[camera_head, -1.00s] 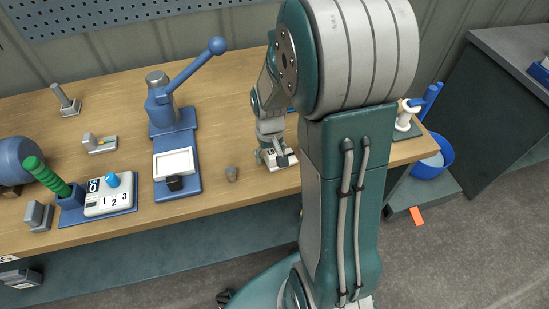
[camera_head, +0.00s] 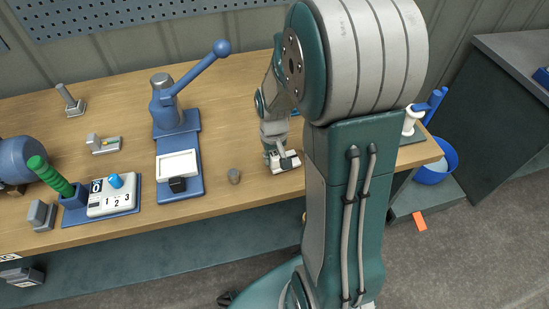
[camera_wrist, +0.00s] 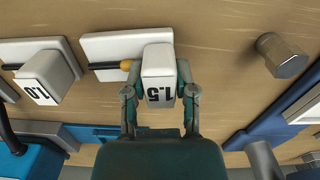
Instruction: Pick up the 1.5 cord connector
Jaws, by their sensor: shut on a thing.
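The 1.5 cord connector (camera_wrist: 158,62) is a white block with black "1.5" lettering, seen in the wrist view. My gripper (camera_wrist: 161,92) has one finger on each side of it and is shut on it. The block lies over the edge of a white plate (camera_wrist: 100,45), with a black cord and an orange-tan piece beside it on the left. I cannot tell whether the block touches the plate. In the head view, my gripper (camera_head: 278,157) is low over the bench near its front edge, and the connector is mostly hidden.
A similar white "1.0" connector (camera_wrist: 45,72) sits left in the wrist view. A grey hexagonal piece (camera_head: 234,176) stands left of my gripper on the wooden bench (camera_head: 225,115). A blue lever press (camera_head: 178,130) and a numbered box (camera_head: 112,200) are farther left.

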